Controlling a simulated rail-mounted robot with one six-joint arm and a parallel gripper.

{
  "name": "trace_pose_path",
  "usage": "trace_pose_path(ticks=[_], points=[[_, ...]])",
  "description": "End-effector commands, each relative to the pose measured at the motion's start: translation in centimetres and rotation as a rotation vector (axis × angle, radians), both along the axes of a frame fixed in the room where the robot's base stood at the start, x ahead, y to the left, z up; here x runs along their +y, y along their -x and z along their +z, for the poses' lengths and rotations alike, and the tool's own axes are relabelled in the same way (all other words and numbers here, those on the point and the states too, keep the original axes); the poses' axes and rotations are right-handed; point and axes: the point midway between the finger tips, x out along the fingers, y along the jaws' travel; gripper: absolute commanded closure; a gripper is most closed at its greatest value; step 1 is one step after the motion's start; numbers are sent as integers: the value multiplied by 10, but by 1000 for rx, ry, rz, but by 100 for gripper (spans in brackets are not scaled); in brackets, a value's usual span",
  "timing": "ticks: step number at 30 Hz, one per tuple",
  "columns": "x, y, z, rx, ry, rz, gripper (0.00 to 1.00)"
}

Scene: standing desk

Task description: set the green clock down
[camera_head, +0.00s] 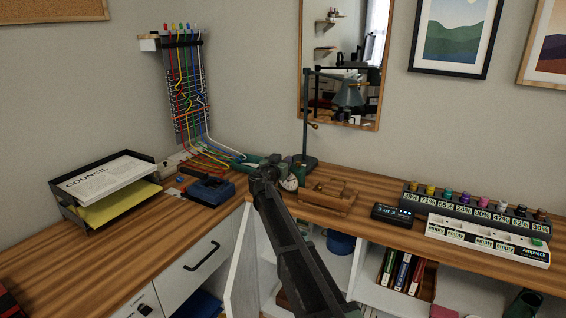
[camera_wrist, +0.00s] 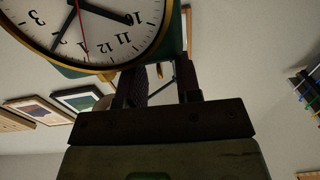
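The green clock (camera_head: 289,183) has a round white face and a dark green body. In the head view it is small and partly hidden at the end of my arm, by the desk's inner corner. In the wrist view the clock (camera_wrist: 85,25) is very close, its gold-rimmed face filling the upper left with the numerals upside down. My gripper (camera_head: 268,168) is beside it in the head view. In the wrist view the two fingers of my gripper (camera_wrist: 161,75) stand apart and reach up to the clock's body. They appear shut on it; the exact contact is hidden.
The wooden desk (camera_head: 75,258) bends around the corner. A paper tray (camera_head: 110,190), blue device (camera_head: 208,190), black lamp (camera_head: 305,130), wooden holder (camera_head: 330,195), small display (camera_head: 392,213) and bottle rack (camera_head: 475,208) stand on it. Bare wood shows front left.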

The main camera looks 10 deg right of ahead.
Motion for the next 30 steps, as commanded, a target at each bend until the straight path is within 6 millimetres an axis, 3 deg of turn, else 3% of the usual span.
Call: trace_pose_path(ticks=[5,12,18,27,30], points=[[8,13,3,0,0,1,68],[44,66,3,0,0,3,68],[66,95,3,0,0,1,68],[69,99,3,2,0,-1,68],[51,117,-7,61,-15,-45,68]])
